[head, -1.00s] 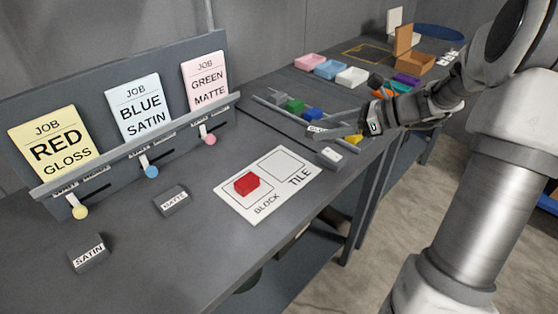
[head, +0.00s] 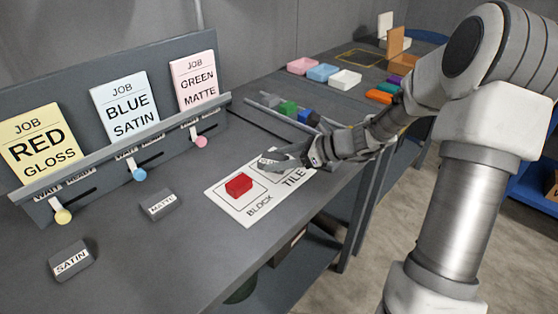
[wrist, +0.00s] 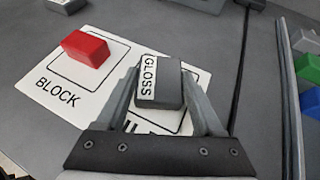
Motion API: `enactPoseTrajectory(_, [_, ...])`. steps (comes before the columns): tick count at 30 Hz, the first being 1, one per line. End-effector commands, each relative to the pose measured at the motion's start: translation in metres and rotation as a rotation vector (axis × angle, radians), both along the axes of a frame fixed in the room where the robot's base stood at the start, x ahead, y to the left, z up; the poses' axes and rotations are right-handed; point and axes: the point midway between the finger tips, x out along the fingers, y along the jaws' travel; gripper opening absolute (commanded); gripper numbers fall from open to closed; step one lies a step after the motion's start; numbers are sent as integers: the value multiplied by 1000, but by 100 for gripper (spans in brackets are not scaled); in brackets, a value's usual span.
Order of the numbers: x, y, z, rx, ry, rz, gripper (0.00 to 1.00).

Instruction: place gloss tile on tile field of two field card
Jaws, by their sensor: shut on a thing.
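My gripper (head: 278,160) is shut on the dark grey gloss tile (wrist: 160,88), whose white label reads GLOSS in the wrist view. The fingers grip it from both sides, above the TILE half of the white two field card (head: 246,215). The tile and fingers cover much of the tile field's outline and part of its word in the wrist view. I cannot tell how high the tile is above the card. A red block (head: 238,184) lies in the BLOCK field. It also shows in the wrist view (wrist: 86,48), apart from the tile.
A MATTE tile (head: 158,204) and a SATIN tile (head: 72,261) lie on the bench at left. The job card rack (head: 130,145) with sliders stands behind. A rail with grey, green (head: 288,108) and blue blocks is beyond the card. Coloured trays stand farther back.

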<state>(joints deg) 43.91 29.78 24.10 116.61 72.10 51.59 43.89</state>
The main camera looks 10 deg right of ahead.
Motion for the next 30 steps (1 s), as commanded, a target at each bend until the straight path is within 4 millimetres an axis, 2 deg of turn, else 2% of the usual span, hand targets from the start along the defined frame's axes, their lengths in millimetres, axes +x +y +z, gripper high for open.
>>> enactPoseTrajectory(8, [0, 0, -2, 1, -1, 0, 12])
enactPoseTrajectory(9, [0, 0, -3, 0, 0, 0, 71])
enactPoseTrajectory(14, [0, 0, -2, 0, 0, 0, 99])
enactPoseTrajectory(22, [0, 0, -1, 0, -1, 0, 99])
enactPoseTrajectory(25, [0, 0, 4, -1, -2, 0, 99])
enactPoseTrajectory(30, [-12, -21, 17, -2, -3, -4, 99])
